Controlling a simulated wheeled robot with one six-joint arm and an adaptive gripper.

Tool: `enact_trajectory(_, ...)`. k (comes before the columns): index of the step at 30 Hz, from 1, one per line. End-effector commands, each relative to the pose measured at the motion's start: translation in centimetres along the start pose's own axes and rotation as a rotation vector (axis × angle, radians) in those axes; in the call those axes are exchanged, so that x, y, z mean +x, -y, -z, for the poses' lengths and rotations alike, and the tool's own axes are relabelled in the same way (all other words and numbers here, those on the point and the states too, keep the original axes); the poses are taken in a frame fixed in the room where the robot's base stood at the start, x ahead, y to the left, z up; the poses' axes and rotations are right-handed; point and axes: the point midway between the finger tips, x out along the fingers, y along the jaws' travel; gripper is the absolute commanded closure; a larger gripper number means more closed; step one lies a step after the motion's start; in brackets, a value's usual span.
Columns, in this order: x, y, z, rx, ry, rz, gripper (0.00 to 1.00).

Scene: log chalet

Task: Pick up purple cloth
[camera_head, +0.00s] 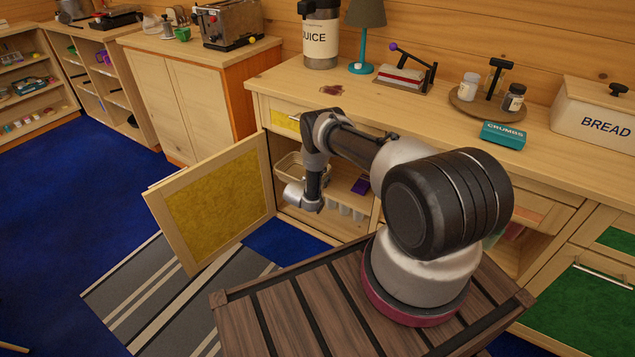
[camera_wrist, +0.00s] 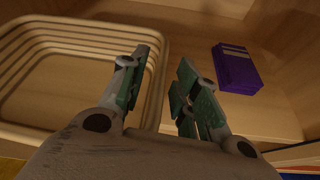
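A purple folded cloth (camera_wrist: 236,68) with pale stripes at one end lies on the wooden cabinet shelf in the wrist view, at the upper right. It also shows as a small purple patch (camera_head: 361,186) inside the cabinet in the head view. My gripper (camera_wrist: 166,72) is open, with nothing between its green-padded fingers. The cloth is beyond and to the right of the right finger, apart from it. In the head view my arm reaches into the open cabinet, and the fingers are hidden there.
A beige ribbed basket (camera_wrist: 70,32) sits on the shelf left of the cloth, close to my left finger. The yellow-panelled cabinet door (camera_head: 215,200) stands open at left. Pale cups (camera_head: 345,210) are below the shelf. The counter (camera_head: 290,82) overhangs the cabinet.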

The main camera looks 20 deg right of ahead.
Motion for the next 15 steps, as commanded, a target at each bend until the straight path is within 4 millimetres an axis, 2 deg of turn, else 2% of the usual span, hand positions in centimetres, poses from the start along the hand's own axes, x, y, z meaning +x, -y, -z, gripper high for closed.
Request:
enact_trajectory(9,-6.8,-0.1,0.0,-0.004,-0.002,-0.003,0.69)
enact_trajectory(15,-9.5,-0.1,0.0,-0.002,-0.001,-0.001,0.69)
